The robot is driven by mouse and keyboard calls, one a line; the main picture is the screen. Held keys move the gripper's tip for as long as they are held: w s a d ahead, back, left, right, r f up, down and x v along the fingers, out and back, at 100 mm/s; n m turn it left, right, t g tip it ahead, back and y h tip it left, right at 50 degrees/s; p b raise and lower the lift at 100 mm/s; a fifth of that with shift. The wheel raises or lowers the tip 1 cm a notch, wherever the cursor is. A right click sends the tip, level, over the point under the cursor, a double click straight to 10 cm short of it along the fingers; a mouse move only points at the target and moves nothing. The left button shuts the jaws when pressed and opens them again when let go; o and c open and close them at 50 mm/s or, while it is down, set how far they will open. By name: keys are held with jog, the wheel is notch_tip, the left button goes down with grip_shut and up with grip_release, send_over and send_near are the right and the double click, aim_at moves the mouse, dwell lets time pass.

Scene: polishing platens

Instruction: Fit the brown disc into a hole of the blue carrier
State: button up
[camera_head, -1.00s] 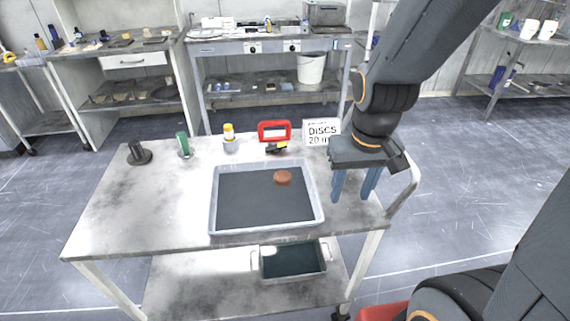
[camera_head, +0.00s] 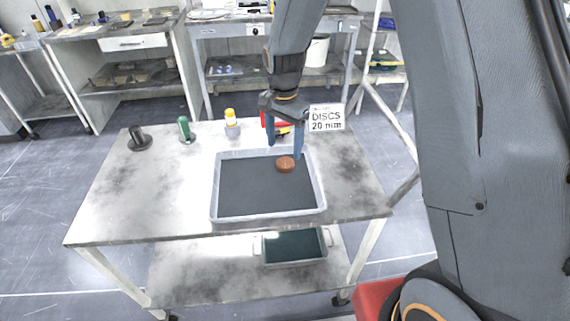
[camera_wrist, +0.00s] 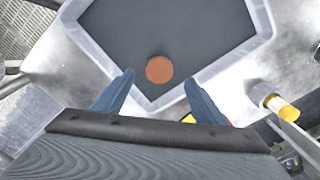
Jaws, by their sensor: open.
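The brown disc (camera_head: 286,164) lies flat on the dark floor of a grey tray (camera_head: 217,208), near its back right. In the wrist view the disc (camera_wrist: 159,69) shows beyond and between my fingertips, not touching them. My gripper (camera_head: 285,152) is open and empty above the tray's back edge, its blue fingers pointing down. The wrist view shows both fingers (camera_wrist: 158,78) spread apart. I see no blue carrier in any view.
A white sign reading "DISCS 20 mm" (camera_head: 326,118) stands behind the tray, beside a partly hidden red item (camera_head: 264,119). A yellow-capped bottle (camera_head: 232,123), a green cylinder (camera_head: 184,128) and a dark round piece (camera_head: 138,139) stand at the back left. The table's left side (camera_head: 150,195) is clear.

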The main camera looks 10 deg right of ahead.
aim_at(285, 162)
jog(key=shift+w+d+f+p, duration=0.1)
jog(key=shift+f+p, duration=0.55)
jog(key=shift+f, duration=0.9)
jog(key=shift+w+d+f+p, duration=0.1)
jog(key=shift+f+p, duration=0.5)
jog(key=shift+f, duration=0.9)
jog(key=shift+c, duration=0.2)
jog(key=c, duration=1.2)
jog(key=shift+o, duration=0.2)
jog(key=shift+r, duration=0.15)
